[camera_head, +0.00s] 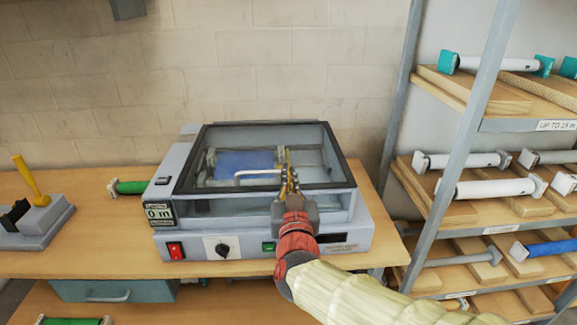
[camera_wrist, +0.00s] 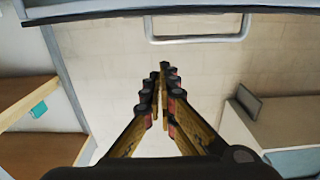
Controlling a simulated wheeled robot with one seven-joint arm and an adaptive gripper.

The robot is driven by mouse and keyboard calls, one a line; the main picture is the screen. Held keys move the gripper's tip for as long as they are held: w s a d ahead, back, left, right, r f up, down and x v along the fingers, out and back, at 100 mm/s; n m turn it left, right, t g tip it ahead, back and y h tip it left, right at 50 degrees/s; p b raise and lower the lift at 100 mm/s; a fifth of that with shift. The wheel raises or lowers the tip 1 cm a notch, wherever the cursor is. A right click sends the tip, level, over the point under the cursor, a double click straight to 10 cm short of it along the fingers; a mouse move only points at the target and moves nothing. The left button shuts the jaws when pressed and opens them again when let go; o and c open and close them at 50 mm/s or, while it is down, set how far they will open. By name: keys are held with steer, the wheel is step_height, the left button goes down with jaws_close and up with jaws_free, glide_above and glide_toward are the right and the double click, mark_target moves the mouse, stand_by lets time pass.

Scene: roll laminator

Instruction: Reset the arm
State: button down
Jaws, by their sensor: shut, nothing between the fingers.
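My gripper (camera_head: 287,172) is in front of the roll laminator (camera_head: 335,236), over its clear lid (camera_head: 225,133), near the silver lid handle (camera_head: 258,173). In the wrist view my gripper (camera_wrist: 162,70) has its fingers together with nothing between them. The handle (camera_wrist: 197,38) shows beyond the fingertips, apart from them in that view. The lid looks closed, and a blue roll (camera_head: 240,163) shows inside through it. My arm reaches in from the lower right.
A metal shelf rack (camera_head: 462,150) with several rolls on wooden boards stands at the right. A grey device with a yellow lever (camera_head: 30,182) and a green roll (camera_head: 130,187) are on the wooden table (camera_head: 95,240) at left. A brick wall is behind.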

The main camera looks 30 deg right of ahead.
steer(key=s+a+f+n+g+y, duration=0.25)
steer(key=s+a+f+y, duration=0.2)
steer(key=a+f, duration=0.35)
steer(key=s+a+f+n+g+y, duration=0.1)
steer(key=s+a+f+g+y, duration=0.3)
steer(key=a+f, duration=0.4)
steer(key=s+n+g, duration=0.2)
steer(key=s+g, duration=0.2)
steer(key=s, duration=0.6)
steer(key=s+d+r, duration=0.3)
steer(key=d+r, duration=0.1)
steer(key=shift+d+r+p, duration=0.15)
steer(key=shift+r+p, duration=0.25)
